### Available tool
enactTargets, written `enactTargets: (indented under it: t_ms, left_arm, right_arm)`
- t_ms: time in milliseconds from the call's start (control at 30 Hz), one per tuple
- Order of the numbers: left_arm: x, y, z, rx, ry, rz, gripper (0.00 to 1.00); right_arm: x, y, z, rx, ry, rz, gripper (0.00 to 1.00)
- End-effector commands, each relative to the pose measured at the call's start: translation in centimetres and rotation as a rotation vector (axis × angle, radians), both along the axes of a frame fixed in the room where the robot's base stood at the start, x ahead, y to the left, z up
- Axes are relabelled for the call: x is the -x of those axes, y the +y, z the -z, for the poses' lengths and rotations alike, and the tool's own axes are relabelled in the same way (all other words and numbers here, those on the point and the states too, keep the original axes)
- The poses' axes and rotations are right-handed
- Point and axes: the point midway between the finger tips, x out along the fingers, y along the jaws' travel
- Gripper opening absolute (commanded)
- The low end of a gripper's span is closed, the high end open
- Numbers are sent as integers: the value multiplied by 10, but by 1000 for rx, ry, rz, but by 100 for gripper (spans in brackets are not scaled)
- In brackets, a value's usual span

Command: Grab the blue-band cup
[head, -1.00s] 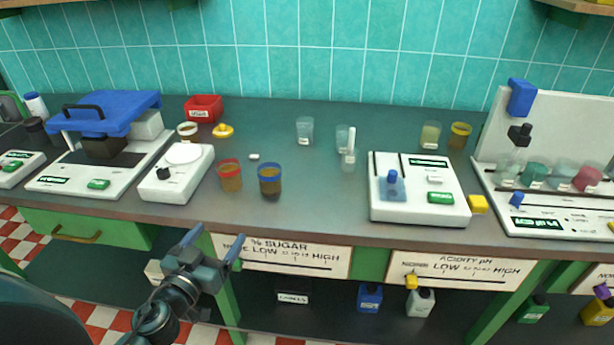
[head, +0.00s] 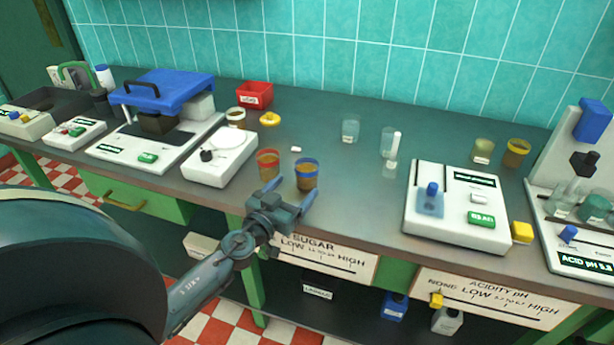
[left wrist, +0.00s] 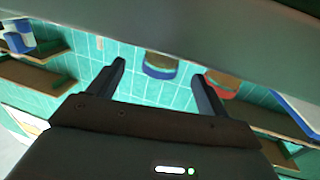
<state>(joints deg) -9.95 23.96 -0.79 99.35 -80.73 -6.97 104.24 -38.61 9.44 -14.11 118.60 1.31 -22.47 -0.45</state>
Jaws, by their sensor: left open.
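The blue-band cup (head: 306,175) stands upright near the front edge of the counter, filled with something brown; it also shows in the left wrist view (left wrist: 160,66). A red-band cup (head: 268,163) stands just to its left and shows in the left wrist view (left wrist: 222,86). My left gripper (head: 291,192) is open and empty at the counter's front edge, just in front of the two cups. In the left wrist view its fingers (left wrist: 159,76) are spread, with the blue-band cup beyond, between them. My right gripper is not in view.
A white scale (head: 222,160) stands left of the cups. Clear cups (head: 351,130) and a yellow-band cup (head: 516,152) stand further back and right. A white device (head: 455,215) stands to the right. The counter (head: 350,190) between is free.

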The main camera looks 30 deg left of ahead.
Motion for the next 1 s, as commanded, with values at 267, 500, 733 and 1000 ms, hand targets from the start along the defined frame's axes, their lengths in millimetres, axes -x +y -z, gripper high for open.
enactTargets:
  t_ms: [267,500,733,1000]
  left_arm:
    - [-38,6,2,0,-2,-1,78]
    - [-50,6,4,0,1,-1,78]
    - [-50,6,4,0,1,0,71]
    - [-50,6,4,0,1,0,48]
  right_arm:
    - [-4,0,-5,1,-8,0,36]
    - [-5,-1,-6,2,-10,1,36]
    - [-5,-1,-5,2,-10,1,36]
    - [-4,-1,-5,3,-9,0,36]
